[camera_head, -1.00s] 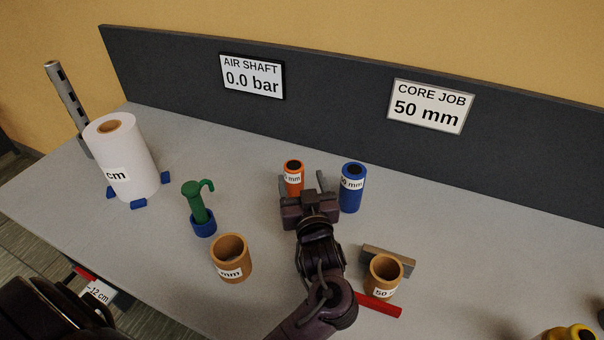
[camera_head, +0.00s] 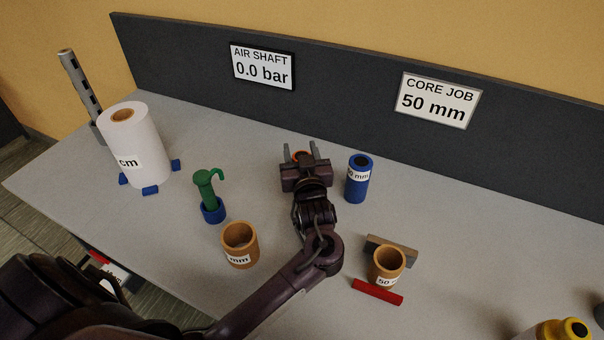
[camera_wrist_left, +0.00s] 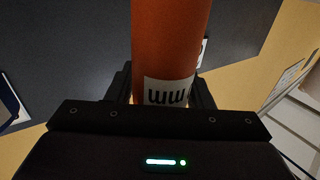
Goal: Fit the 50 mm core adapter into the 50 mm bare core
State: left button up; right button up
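An orange adapter (camera_head: 301,155) with a partly hidden "mm" label stands at the back of the table, and it fills the middle of the left wrist view (camera_wrist_left: 170,45). My left gripper (camera_head: 301,150) has a finger on each side of it; no clear gap shows between fingers and adapter. A blue adapter (camera_head: 358,180) stands upright to the right, its label partly unreadable. A brown bare core (camera_head: 387,266) labelled "50" stands at the front right. Another brown core (camera_head: 240,246), its number hidden, stands at the front left. My right gripper is out of view.
A green-handled pump (camera_head: 207,195) and a white roll (camera_head: 138,150) stand at left. A grey block (camera_head: 405,251) is behind the "50" core and a red bar (camera_head: 377,292) lies before it. A sign (camera_head: 438,100) reads "CORE JOB 50 mm". A yellow object (camera_head: 560,330) is at lower right.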

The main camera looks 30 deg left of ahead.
pick_arm(q)
jog(key=c, duration=0.9)
